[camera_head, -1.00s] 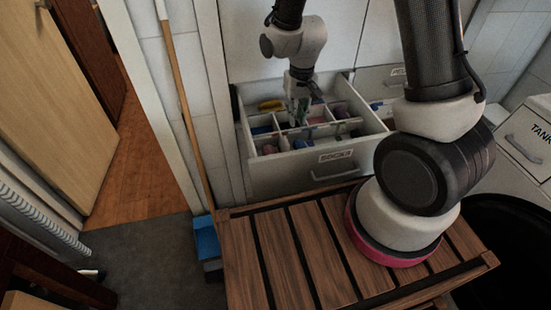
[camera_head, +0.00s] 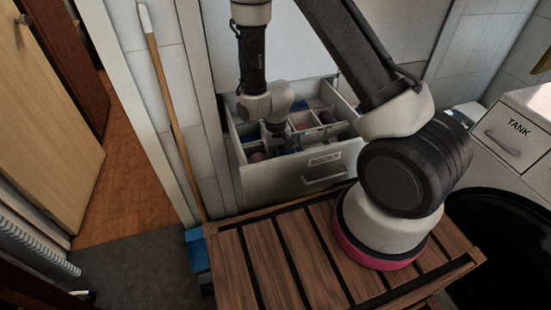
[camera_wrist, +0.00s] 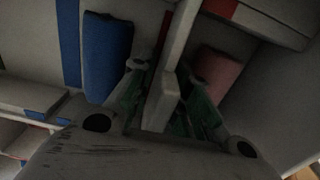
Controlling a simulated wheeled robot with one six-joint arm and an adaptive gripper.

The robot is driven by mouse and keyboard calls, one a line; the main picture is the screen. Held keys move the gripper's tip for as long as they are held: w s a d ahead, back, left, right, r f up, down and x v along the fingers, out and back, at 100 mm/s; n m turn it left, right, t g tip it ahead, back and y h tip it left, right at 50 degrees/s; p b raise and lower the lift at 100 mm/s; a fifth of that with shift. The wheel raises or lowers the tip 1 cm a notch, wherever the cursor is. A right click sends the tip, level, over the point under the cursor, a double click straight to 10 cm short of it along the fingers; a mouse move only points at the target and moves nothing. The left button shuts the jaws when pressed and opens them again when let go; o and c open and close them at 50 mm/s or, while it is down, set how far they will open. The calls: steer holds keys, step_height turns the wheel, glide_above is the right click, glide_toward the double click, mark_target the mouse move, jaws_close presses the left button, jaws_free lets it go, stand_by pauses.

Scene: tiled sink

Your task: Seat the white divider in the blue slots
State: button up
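The white divider (camera_wrist: 178,45) is a thin pale panel in the middle of the wrist view. My gripper (camera_wrist: 165,75) has one green-padded finger on each side of it and looks closed on it. In the head view my gripper (camera_head: 276,128) is down inside the open drawer; its fingers and the divider are mostly hidden by the wrist there. A blue strip (camera_wrist: 68,40) marks a pale wall at the left of the wrist view, apart from the divider. Another blue mark (camera_wrist: 36,115) shows lower left. I cannot tell whether the divider's ends touch any slot.
The drawer (camera_head: 305,178), labelled SOCKS, has several white partitions. A rolled blue item (camera_wrist: 106,55) and a pink item (camera_wrist: 216,72) lie on either side of the divider. A red mark (camera_wrist: 219,8) is at the top. A slatted wooden top (camera_head: 290,255) stands before the drawer.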

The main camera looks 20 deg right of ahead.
jaws_close()
steer(key=shift+r, duration=0.1)
